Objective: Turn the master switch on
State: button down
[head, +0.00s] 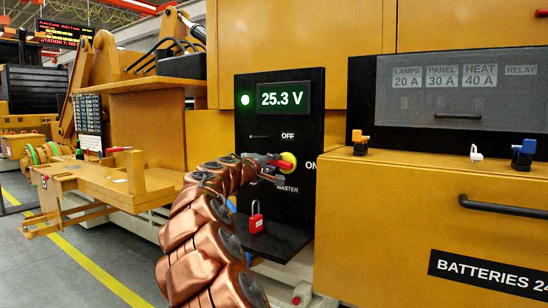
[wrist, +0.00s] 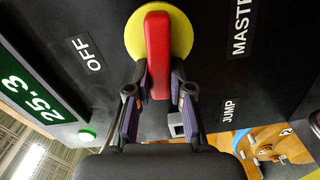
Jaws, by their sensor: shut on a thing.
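The master switch has a red handle on a yellow disc (head: 289,159), set in a black panel (head: 306,110) between the labels OFF, ON and MASTER. In the wrist view the red handle (wrist: 158,50) runs from the yellow disc (wrist: 183,30) down between my fingers. In the head view it lies roughly level, in line with the ON label at its right. My gripper (wrist: 160,95) is shut on the handle's free end, one finger on each side. In the head view my arm hides part of the switch. The display (head: 283,97) reads 25.3 V, and a green lamp (head: 245,99) beside it is lit.
A red padlock (head: 256,220) stands on the black ledge below the switch. A yellow bench (head: 110,180) stands at the left.

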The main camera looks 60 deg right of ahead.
jog(key=shift+f+n+p, duration=0.2)
jog(key=shift+n+p, duration=0.3)
jog(key=shift+n, duration=0.6)
jog(key=shift+f, duration=0.1)
jog(key=c, duration=1)
grip_release()
jog(key=shift+c, duration=0.2)
jog(key=a, duration=1.2)
jog(key=shift+s, duration=0.25)
